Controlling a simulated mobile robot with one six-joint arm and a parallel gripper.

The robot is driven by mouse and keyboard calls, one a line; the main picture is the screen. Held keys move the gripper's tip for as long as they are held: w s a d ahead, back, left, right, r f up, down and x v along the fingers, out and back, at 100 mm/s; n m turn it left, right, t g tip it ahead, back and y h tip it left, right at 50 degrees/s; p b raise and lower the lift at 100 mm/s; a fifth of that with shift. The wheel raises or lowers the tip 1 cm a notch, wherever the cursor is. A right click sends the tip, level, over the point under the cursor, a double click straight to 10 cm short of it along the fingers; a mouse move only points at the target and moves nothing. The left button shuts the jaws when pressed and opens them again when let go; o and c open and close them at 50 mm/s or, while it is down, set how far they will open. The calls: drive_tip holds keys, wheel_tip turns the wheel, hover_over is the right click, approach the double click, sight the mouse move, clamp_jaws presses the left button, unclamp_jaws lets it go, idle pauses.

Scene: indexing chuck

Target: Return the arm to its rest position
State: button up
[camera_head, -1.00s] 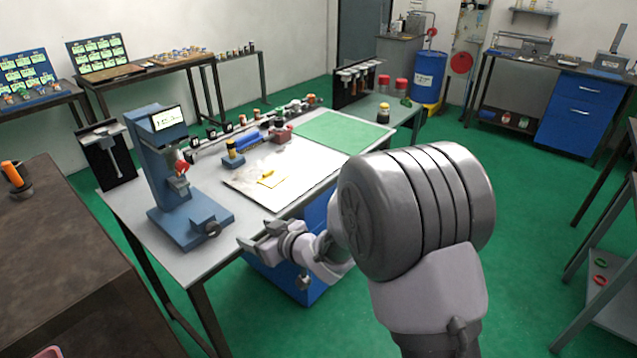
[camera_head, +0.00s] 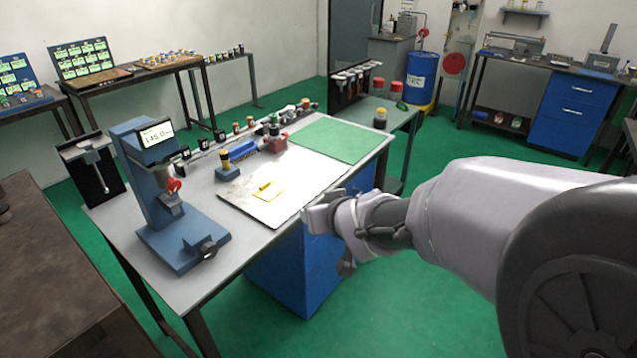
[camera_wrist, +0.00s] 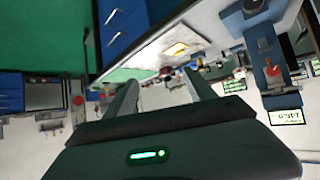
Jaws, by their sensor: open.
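My gripper (camera_head: 322,207) is beside the front right edge of the workbench (camera_head: 205,285) in the head view, clear of the bench top. In the wrist view my gripper's two fingers (camera_wrist: 160,95) stand apart with nothing between them. My arm reaches in from the right of the head view. The wrist view looks upside down on the bench, its blue drawers (camera_wrist: 122,22) and the room behind.
A blue test stand (camera_head: 165,200) with a lit display stands at the bench's left end. A white plate with a yellow note (camera_head: 268,195) and a green mat (camera_head: 328,139) lie on the bench. A dark table (camera_head: 60,270) is at left. Green floor (camera_head: 400,310) is free in front.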

drive_tip(key=s+d+r+m+g+h, duration=0.1)
drive_tip(key=s+d+r+m, duration=0.2)
drive_tip(key=s, duration=0.6)
drive_tip(key=s+d+r+m+g+h, duration=0.1)
drive_tip(key=s+d+m+g, duration=0.1)
drive_tip(key=s+d, duration=0.5)
drive_tip(key=s+a+f+m+g+y, duration=0.1)
drive_tip(key=s+a+m, duration=0.1)
drive_tip(key=s, duration=1)
drive_tip(key=shift+s+a+f+g, duration=0.25)
drive_tip(key=shift+s+a+g, duration=0.15)
drive_tip(key=shift+a, duration=0.35)
drive_tip(key=shift+w, duration=0.1)
